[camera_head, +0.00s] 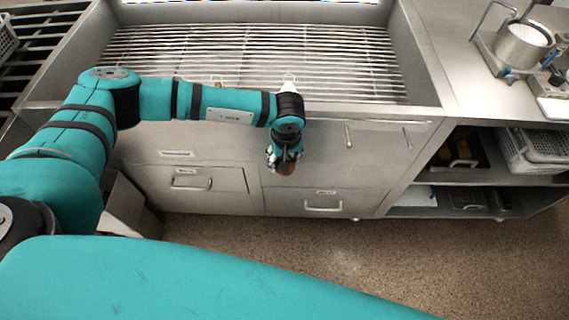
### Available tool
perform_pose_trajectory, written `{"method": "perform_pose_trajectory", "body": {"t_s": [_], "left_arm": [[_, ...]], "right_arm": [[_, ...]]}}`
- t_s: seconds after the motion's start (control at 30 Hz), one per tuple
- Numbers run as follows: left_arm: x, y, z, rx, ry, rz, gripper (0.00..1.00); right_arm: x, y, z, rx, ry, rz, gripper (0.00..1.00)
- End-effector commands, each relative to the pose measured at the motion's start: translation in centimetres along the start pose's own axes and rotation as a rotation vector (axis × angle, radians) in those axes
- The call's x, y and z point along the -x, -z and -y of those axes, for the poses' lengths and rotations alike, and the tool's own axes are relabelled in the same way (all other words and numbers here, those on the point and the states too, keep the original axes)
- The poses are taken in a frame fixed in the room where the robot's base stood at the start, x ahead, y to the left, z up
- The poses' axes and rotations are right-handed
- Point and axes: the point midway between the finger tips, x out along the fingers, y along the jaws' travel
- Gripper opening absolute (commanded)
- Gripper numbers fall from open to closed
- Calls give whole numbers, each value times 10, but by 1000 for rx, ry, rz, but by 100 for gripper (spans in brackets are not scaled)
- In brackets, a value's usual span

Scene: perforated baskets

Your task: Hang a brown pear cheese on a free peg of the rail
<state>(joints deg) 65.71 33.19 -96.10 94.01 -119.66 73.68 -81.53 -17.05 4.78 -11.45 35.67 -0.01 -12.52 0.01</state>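My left gripper (283,160) hangs down in front of the steel counter's front face. A small brown rounded thing, which looks like the brown pear cheese (287,168), shows between its fingers; the fingers hide much of it. A pale loop (289,77) stands up just behind my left wrist, and what it belongs to is hidden. My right gripper is not in view.
A slatted steel grate (340,60) fills the sunken counter top, with a raised front edge. Drawers (322,205) are below. At right are a pot (521,45) and shelves with a perforated basket (540,150). The floor (330,250) in front is clear.

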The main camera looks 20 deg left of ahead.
Motion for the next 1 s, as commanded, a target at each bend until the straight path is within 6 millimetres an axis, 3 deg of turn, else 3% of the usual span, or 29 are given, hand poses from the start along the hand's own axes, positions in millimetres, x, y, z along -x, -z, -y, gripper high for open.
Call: {"method": "perform_pose_trajectory", "body": {"t_s": [0.6,1.0], "left_arm": [[-6,36,-10,2,0,-1,14],[-15,47,-13,0,-2,-1,14]], "right_arm": [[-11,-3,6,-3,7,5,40],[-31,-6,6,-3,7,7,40]]}}
